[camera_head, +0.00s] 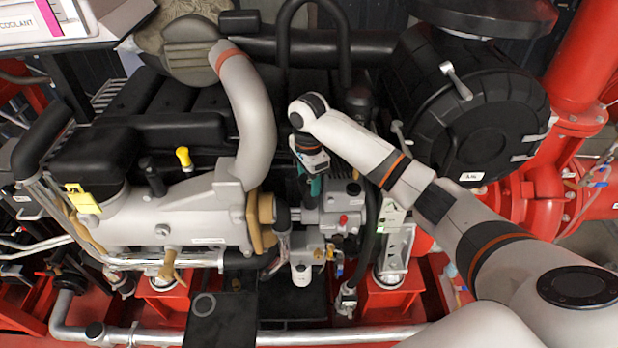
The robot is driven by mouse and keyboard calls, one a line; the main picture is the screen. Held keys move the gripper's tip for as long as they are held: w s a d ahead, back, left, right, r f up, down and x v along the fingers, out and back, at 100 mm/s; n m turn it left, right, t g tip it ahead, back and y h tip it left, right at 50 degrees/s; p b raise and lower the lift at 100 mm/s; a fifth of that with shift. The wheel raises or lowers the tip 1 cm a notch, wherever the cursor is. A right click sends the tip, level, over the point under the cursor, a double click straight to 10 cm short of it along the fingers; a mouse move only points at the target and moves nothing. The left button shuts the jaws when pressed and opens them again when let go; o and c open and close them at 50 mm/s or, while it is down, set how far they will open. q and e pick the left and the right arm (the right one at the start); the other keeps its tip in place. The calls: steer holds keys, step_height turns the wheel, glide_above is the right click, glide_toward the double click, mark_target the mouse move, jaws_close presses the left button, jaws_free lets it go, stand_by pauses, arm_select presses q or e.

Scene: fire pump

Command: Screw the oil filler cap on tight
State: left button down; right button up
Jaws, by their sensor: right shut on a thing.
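My right arm reaches in from the lower right, and its wrist bends down over the middle of the engine. My right gripper (308,190) points down beside the grey pump block, right of the big grey pipe. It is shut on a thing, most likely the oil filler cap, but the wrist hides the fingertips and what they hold. I cannot tell whether the cap is seated or tilted. The engine (160,215) has a light grey cover at the left, with a yellow handle (184,157) and a black knob (152,177) on it. My left gripper is not in view.
A grey curved pipe (250,115) rises left of my right gripper. A black hose (374,215) runs close on its right. A large black round housing (470,110) stands at the upper right, beside red pipework (585,60). A silver pipe (150,335) crosses the front.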

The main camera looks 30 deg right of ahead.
steer(key=shift+w+m, duration=0.1)
steer(key=shift+m, duration=1.7)
steer(key=shift+m, duration=1.1)
steer(key=shift+w+d+r+m, duration=0.1)
steer(key=shift+m, duration=0.5)
steer(key=m, duration=0.3)
steer(key=o, duration=1.3)
steer(key=shift+m, duration=0.3)
steer(key=shift+o, duration=0.7)
